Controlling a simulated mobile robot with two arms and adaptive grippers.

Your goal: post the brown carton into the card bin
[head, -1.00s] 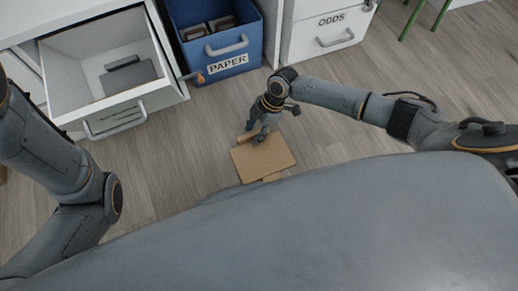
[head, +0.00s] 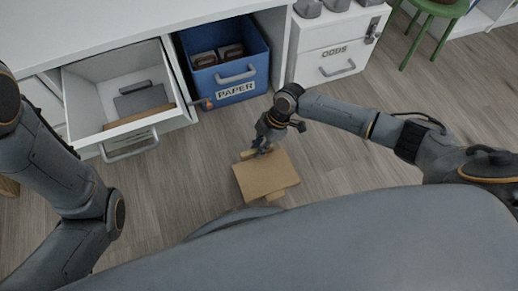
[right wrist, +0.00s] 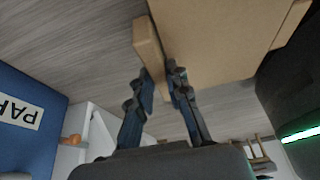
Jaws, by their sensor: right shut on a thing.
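The brown carton (head: 267,177) is a tan box with flaps standing out at its edges, seen from above in front of my body. My right gripper (head: 262,150) is shut on a flap or edge at its far side. In the right wrist view, the two dark fingers (right wrist: 160,82) lie on either side of that edge, and the carton (right wrist: 215,38) extends up and right. The carton appears held above the floor. My left arm enters at the left; its gripper is out of view. I see no bin with a readable card label.
A blue PAPER bin (head: 262,88) holding brown items stands under the white desk (head: 150,15). Left of it, a white drawer (head: 158,127) is open with a grey item inside. A white ODDS cabinet (head: 325,65) and a green stool (head: 440,8) are at right. Wood floor around the carton is clear.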

